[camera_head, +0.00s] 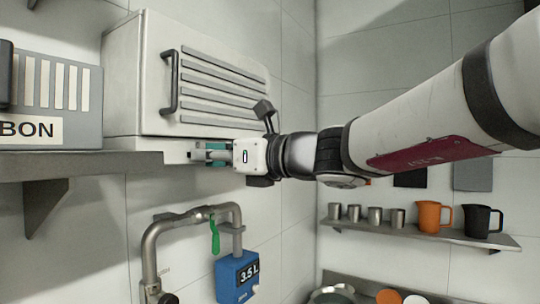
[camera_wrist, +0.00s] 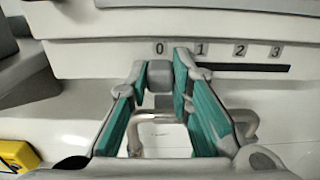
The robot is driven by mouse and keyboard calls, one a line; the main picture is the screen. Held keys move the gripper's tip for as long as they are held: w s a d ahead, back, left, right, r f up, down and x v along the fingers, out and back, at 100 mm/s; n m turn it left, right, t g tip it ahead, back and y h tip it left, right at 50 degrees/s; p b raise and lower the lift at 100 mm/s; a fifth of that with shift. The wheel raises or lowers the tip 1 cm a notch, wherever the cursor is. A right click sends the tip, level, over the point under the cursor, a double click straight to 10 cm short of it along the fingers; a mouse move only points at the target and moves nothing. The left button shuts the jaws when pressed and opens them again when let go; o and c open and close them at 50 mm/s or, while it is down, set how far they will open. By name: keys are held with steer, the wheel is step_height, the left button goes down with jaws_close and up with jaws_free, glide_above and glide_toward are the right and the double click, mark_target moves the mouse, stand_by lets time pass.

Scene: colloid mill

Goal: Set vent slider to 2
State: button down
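The vent slider (camera_wrist: 160,76) is a small grey knob on the front of a white housing, at the left end of a dark slot (camera_wrist: 245,68). The labels 0, 1, 2 and 3 run left to right above it, and the knob sits below 0. My gripper (camera_wrist: 160,78) has its teal-padded fingers on either side of the knob, close against it, and appears shut on it. In the head view my gripper (camera_head: 208,153) is at the lower front of the white cabinet (camera_head: 125,80), and the slider is hidden there.
A grey box (camera_head: 55,100) stands on the shelf (camera_head: 80,165) at left. Below my gripper are a pipe with a green lever (camera_head: 214,236) and a blue meter (camera_head: 236,278). A shelf (camera_head: 420,236) at right holds metal cups and pitchers. A yellow part (camera_wrist: 18,155) shows in the wrist view.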

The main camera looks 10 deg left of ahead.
steer(key=w+d+b, duration=0.1)
steer(key=w+d, duration=0.2)
steer(key=w, duration=0.4)
steer(key=shift+w, duration=0.2)
steer(key=c, duration=1.4)
jaws_free()
steer(key=shift+c, duration=0.2)
steer(key=shift+d, duration=0.15)
steer(key=v, duration=1.2)
steer(key=shift+f, duration=0.1)
